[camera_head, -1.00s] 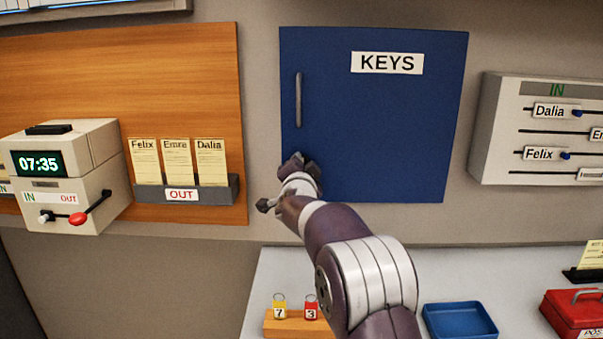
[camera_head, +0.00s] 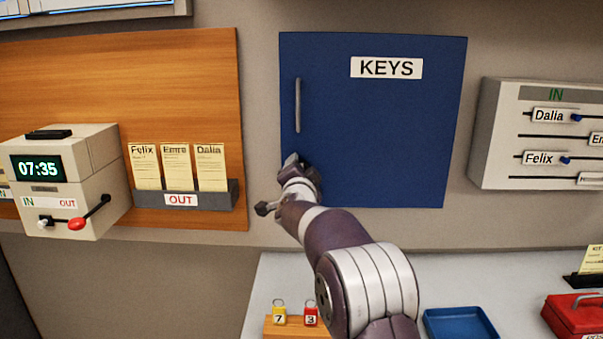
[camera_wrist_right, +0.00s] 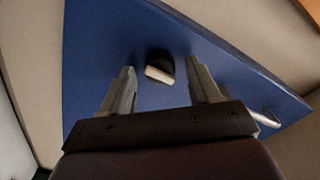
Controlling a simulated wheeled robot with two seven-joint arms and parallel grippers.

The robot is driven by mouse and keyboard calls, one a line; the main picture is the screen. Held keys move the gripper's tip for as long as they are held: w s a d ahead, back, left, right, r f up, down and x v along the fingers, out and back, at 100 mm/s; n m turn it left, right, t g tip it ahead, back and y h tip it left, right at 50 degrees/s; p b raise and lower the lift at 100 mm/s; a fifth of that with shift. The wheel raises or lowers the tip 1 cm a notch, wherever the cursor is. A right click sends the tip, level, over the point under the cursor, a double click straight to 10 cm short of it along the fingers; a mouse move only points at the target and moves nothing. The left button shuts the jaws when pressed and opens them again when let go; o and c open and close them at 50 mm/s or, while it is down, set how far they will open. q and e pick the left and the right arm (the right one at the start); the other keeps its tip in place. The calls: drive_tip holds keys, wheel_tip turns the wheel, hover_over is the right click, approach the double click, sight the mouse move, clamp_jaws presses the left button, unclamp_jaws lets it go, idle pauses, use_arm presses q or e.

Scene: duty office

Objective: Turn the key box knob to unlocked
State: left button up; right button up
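The blue key box (camera_head: 385,125) with the KEYS label hangs on the wall, its door closed. My right gripper (camera_head: 292,162) is at the door's lower left, below the vertical grey handle (camera_head: 298,105), and hides the knob in the head view. In the right wrist view the knob (camera_wrist_right: 159,73) is a pale bar on a dark round base. My right gripper (camera_wrist_right: 163,82) is open there, one finger on each side of the knob's line. The knob lies just ahead of the gap; I cannot tell whether a finger touches it. My left gripper is not in view.
A clock machine (camera_head: 65,178) and an OUT card rack (camera_head: 190,194) are on the left. An IN board (camera_head: 540,150) is on the right.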

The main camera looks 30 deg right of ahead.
drive_tip(key=b+v, duration=0.2)
drive_tip(key=v, duration=1)
drive_tip(key=shift+s, duration=0.4)
drive_tip(key=shift+a, duration=0.1)
